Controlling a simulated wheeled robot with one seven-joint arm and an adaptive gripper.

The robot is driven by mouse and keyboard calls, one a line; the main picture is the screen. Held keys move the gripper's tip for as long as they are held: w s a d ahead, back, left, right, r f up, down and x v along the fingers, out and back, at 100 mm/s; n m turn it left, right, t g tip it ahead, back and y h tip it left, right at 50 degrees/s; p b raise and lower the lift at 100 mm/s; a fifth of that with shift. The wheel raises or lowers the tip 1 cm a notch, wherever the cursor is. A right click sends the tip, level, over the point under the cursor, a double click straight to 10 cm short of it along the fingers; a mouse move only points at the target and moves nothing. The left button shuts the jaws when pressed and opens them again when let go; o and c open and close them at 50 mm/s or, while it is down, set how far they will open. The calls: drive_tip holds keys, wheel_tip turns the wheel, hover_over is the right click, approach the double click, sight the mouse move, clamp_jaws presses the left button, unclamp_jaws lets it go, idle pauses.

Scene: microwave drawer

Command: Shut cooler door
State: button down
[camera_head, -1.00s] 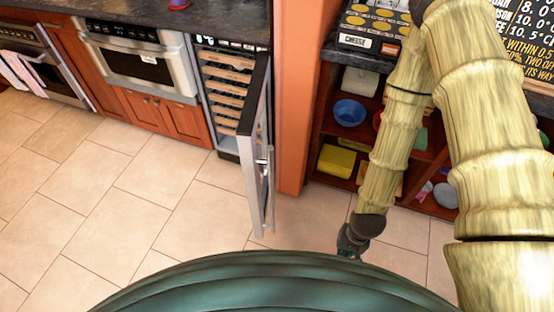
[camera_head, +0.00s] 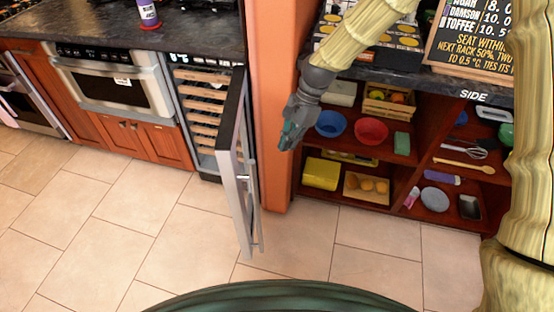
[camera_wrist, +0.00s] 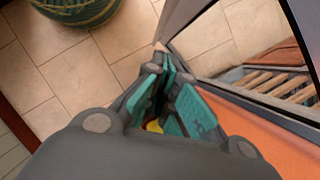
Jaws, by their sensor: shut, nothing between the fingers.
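The cooler (camera_head: 207,100) stands under the dark counter, with several wooden racks inside. Its door (camera_head: 240,170) is swung wide open toward me, hinged on the right side next to the orange post. A silver upright handle runs along the door's outer face. My gripper (camera_head: 289,143) is to the right of the door, in front of the orange post, shut, empty and apart from the door. In the wrist view my gripper (camera_wrist: 165,95) points down past the door (camera_wrist: 188,25), with the cooler racks (camera_wrist: 275,88) at the right.
A microwave drawer (camera_head: 118,82) and wooden cabinets are left of the cooler. The orange post (camera_head: 276,110) stands to its right. An open shelf (camera_head: 345,192) with bowls and utensils is further right. The tiled floor (camera_head: 130,225) in front is clear.

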sight(251, 178)
drive_tip(key=s+a+f, duration=0.3)
drive_tip(key=a+f, duration=0.3)
drive_tip(key=f, duration=0.3)
drive_tip(key=shift+s+a+p, duration=0.25)
drive_tip(key=shift+s+p, duration=0.1)
drive_tip(key=shift+p, duration=0.05)
drive_tip(key=shift+r, duration=0.1)
